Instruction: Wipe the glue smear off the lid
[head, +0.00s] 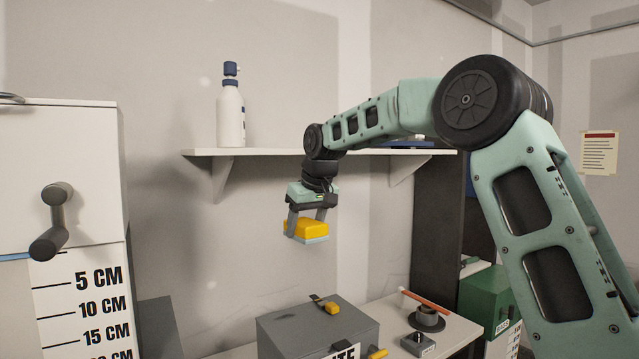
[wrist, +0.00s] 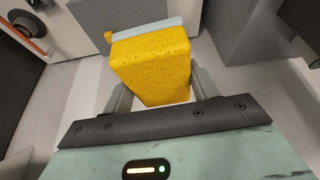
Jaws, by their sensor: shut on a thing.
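My gripper (head: 306,226) is shut on a yellow sponge (head: 305,229) with a pale blue-grey layer on its lower face. It holds the sponge in the air, well above the bench and apart from the box. The sponge also fills the middle of the wrist view (wrist: 152,65), between the two fingers. A grey box (head: 318,330) stands on the bench below, with a flat grey lid (head: 290,322). A small yellow piece (head: 331,307) with a dark strip lies on the lid's far part. I cannot clearly make out a glue smear on the lid.
A small dark block (head: 418,344) and a black round holder with an orange stick (head: 427,303) stand right of the box. A shelf (head: 260,152) with a white bottle (head: 231,115) is behind. A white cabinet with a crank (head: 55,220) is at left.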

